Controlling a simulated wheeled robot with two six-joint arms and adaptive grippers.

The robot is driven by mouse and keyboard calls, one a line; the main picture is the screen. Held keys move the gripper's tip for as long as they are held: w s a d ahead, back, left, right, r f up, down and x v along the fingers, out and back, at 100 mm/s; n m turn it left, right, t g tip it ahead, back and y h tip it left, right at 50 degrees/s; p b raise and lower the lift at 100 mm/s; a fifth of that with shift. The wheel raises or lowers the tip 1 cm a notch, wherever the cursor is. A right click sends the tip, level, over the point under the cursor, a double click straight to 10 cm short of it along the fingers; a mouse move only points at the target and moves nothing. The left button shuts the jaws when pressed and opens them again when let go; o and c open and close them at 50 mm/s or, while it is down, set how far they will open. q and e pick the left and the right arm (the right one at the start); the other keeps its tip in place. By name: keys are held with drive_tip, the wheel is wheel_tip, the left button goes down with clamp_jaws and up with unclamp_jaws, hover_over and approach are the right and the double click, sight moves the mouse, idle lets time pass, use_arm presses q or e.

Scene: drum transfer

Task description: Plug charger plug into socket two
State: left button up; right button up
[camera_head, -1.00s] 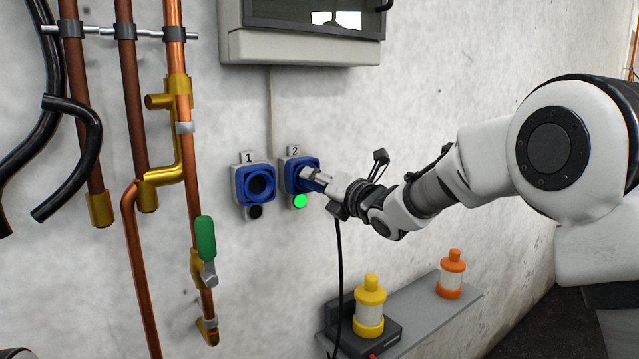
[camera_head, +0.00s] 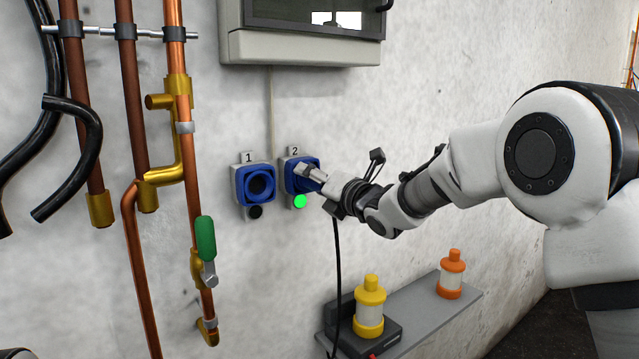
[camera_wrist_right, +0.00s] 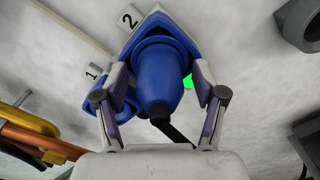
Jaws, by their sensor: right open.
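Socket two (camera_head: 289,174) is a blue socket on the wall under the label 2, with a lit green light below it. In the right wrist view the blue charger plug (camera_wrist_right: 157,82) sits in the socket (camera_wrist_right: 158,22), its tapered back towards my palm and its dark cable (camera_wrist_right: 180,134) trailing behind. My right gripper (camera_head: 308,172) is at socket two. Its fingers, also in the right wrist view (camera_wrist_right: 159,72), are open on both sides of the plug, with narrow gaps. In the head view my fingers hide most of the plug. My left gripper is out of view.
Socket one (camera_head: 258,186) is empty, left of socket two, with a dark light. Copper pipes with a green-handled valve (camera_head: 206,238) stand further left. A wall cabinet (camera_head: 300,45) hangs above. A grey shelf (camera_head: 440,312) below bears a yellow-capped (camera_head: 370,292) and an orange-capped container (camera_head: 452,264).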

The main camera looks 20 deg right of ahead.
drive_tip(key=v, duration=1.1)
drive_tip(key=shift+s, duration=0.4)
drive_tip(key=shift+d+r, duration=0.1)
